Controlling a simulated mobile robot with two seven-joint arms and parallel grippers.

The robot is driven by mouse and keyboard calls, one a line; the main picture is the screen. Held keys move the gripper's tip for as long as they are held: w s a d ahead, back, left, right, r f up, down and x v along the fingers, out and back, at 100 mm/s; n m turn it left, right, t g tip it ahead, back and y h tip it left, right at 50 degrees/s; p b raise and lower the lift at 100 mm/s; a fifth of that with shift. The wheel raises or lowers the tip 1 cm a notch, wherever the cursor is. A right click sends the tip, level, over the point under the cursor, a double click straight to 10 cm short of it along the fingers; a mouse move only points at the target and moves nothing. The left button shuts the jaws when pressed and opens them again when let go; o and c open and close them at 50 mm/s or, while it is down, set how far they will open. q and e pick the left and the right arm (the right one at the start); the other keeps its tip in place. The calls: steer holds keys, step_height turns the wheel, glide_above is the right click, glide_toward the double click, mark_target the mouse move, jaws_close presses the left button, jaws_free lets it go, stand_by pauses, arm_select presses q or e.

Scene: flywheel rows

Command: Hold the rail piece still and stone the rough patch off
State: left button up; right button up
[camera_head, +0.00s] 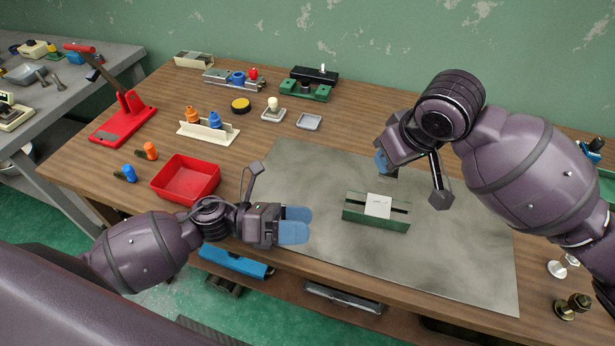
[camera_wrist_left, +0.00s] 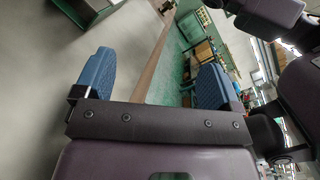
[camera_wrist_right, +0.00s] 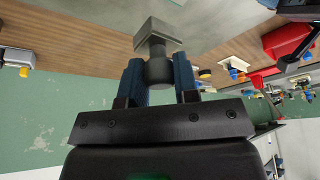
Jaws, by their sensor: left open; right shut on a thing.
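The rail piece (camera_head: 360,217) is a green grooved block lying on the grey mat. A pale square patch (camera_head: 378,205) shows on its top. Its green edge also shows at the top of the left wrist view (camera_wrist_left: 88,12). My left gripper (camera_head: 303,223) is open and empty, left of the rail piece and apart from it. My right gripper (camera_head: 384,163) is above and behind the rail piece. In the right wrist view it is shut on the round grip of a grey block-shaped stone (camera_wrist_right: 158,34). In the head view the arm mostly hides the stone.
The grey mat (camera_head: 455,260) is clear around the rail piece. A red bin (camera_head: 187,180) stands left of my left gripper. An empty grey tray (camera_head: 309,122) and a tray with a cream knob (camera_head: 273,112) are behind. A red lever press (camera_head: 122,118) stands far left.

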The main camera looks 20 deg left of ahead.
mark_target(377, 211)
arm_select(q)
steer(key=w+m+g+y, duration=0.1)
steer(key=w+m, duration=0.2)
steer(key=w+a+m+g+y, duration=0.1)
steer(key=w+m, duration=0.3)
steer(key=w+m+g+y, duration=0.1)
steer(key=w+m+y, duration=0.1)
steer(key=w+m, duration=0.1)
steer(key=shift+w+a+r+g, duration=0.1)
steer(key=shift+w+a+g, duration=0.15)
steer(key=shift+a+g, duration=0.15)
steer(key=x, duration=1.2)
steer(key=c, duration=1.2)
steer(key=o, duration=0.6)
steer(key=shift+c, duration=1.4)
